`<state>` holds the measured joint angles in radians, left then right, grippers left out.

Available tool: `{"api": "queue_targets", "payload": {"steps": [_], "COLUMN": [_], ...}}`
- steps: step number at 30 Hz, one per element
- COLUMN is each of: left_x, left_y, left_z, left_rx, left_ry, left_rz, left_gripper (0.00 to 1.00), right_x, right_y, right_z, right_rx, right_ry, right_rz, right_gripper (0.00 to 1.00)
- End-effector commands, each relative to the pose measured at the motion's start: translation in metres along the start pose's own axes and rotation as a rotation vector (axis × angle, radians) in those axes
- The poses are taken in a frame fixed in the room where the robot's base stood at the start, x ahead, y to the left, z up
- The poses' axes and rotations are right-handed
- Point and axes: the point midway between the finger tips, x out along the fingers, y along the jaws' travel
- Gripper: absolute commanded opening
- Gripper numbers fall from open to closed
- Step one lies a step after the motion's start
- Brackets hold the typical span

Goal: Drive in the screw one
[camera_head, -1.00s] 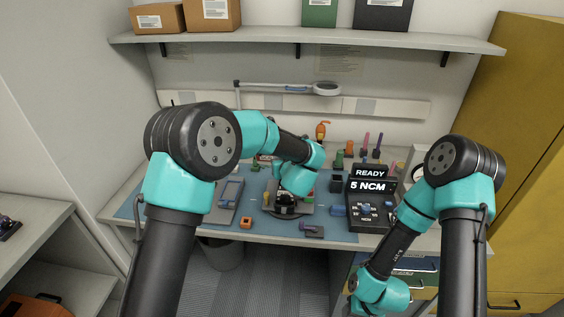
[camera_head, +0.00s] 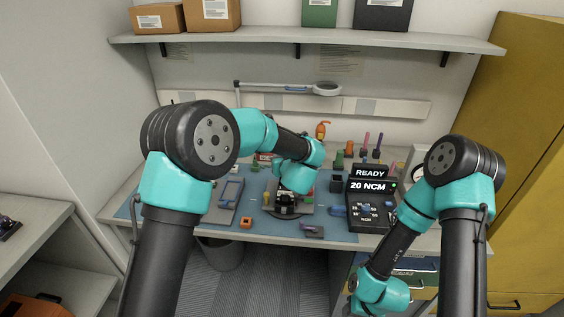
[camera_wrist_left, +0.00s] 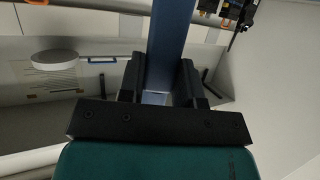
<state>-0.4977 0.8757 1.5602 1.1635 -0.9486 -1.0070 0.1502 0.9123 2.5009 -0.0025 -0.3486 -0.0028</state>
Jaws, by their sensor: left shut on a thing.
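My left gripper (camera_wrist_left: 160,82) is shut on a blue bar-shaped tool (camera_wrist_left: 172,35), which runs up out of the left wrist view. In the head view, my left gripper (camera_head: 287,197) points down over a dark round fixture (camera_head: 282,214) in the middle of the blue mat. The arm hides most of what lies under it, so I cannot make out the screw or whether the tool touches it. The torque box (camera_head: 367,211) at the right reads READY and 20 NCM, with a green light beside the number. My right arm drops to the bottom edge, and its gripper is out of view.
A grey tray with a blue frame (camera_head: 230,191) lies left of the fixture. An orange block (camera_head: 246,222) and a small grey piece (camera_head: 312,231) lie near the front edge. Coloured upright tools (camera_head: 365,146) stand at the back right. A magnifier lamp (camera_head: 327,89) hangs behind.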

Motion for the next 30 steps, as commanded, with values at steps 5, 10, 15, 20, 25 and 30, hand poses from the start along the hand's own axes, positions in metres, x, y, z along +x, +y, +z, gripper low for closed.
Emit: {"api": "queue_targets", "payload": {"steps": [5, 10, 15, 20, 25, 30], "left_x": [-0.003, -0.006, -0.009, -0.011, -0.014, -0.014], "left_y": [0.0, 0.0, 0.0, 0.0, 0.0, 0.0], "left_z": [-0.009, -0.017, -0.025, -0.031, -0.037, -0.038], "left_rx": [-0.003, -0.002, -0.003, -0.002, -0.002, -0.001], "left_ry": [0.002, 0.002, 0.003, 0.002, 0.002, 0.001], "left_rz": [0.0, 0.001, 0.001, 0.001, 0.001, 0.001], "left_gripper": [0.0, 0.0, 0.0, 0.0, 0.0, 0.0], "right_x": [0.0, 0.0, 0.0, 0.0, 0.0, 0.0], "right_y": [0.0, 0.0, 0.0, 0.0, 0.0, 0.0], "right_z": [0.0, 0.0, 0.0, 0.0, 0.0, 0.0], "right_rx": [0.0, 0.0, 0.0, 0.0, 0.0, 0.0], "right_ry": [0.0, 0.0, 0.0, 0.0, 0.0, 0.0], "right_rz": [0.0, 0.0, 0.0, 0.0, 0.0, 0.0], "right_gripper": [0.43, 0.43, 0.43, 0.43, 0.43, 0.43]}}
